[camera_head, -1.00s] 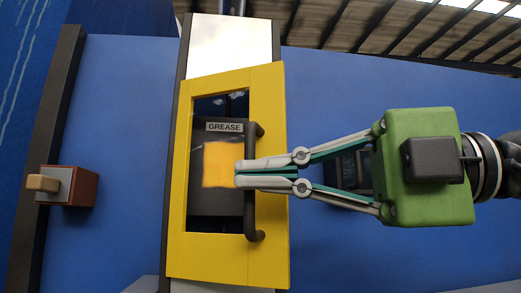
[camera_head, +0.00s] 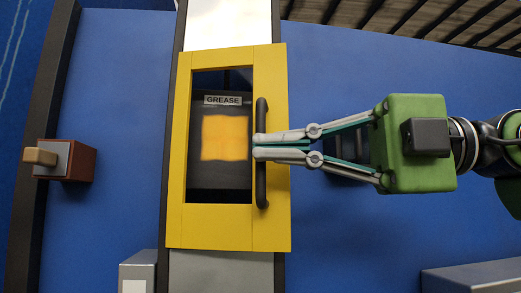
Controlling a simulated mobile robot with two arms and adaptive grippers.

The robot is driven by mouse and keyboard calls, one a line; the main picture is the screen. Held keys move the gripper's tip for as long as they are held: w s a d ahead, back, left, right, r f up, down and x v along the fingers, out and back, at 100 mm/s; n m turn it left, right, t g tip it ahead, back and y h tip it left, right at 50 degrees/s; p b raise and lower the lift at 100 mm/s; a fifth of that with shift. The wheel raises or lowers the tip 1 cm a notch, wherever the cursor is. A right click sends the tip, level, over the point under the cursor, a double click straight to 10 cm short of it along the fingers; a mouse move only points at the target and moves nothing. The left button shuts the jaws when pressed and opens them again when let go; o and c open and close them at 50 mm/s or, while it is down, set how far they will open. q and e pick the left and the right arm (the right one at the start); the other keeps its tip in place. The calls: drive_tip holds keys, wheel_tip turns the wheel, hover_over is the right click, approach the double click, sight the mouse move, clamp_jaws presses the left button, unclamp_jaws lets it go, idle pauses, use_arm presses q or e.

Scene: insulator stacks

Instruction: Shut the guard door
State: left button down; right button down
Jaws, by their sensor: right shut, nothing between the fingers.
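The guard door is a yellow frame (camera_head: 270,225) with a window, in the middle of the head view. It looks flat, or nearly so, against the grey and white column; I cannot tell whether it is latched. A black vertical bar handle (camera_head: 262,190) is on its right side. Through the window show a dark panel with an orange patch (camera_head: 225,138) and a "GREASE" label (camera_head: 223,100). My right gripper (camera_head: 256,147) comes in from the right, shut and empty. Its fingertips are at the handle's middle, overlapping it; contact is not certain. My left gripper is not in view.
A red-brown box (camera_head: 82,160) with a tan knob stands out from the blue wall (camera_head: 120,90) at left. A grey box (camera_head: 138,272) is at lower left and another grey block (camera_head: 475,278) at lower right. A dark grille lies behind my right fingers.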

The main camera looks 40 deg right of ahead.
drive_tip(key=d, duration=0.1)
drive_tip(key=w+d, duration=0.1)
drive_tip(key=d, duration=0.1)
drive_tip(key=shift+w+d+r, duration=0.15)
drive_tip(key=shift+w+d, duration=0.2)
drive_tip(key=shift+w, duration=0.05)
drive_tip(key=shift+d, duration=0.1)
drive_tip(key=shift+w, duration=0.1)
idle(0.3)
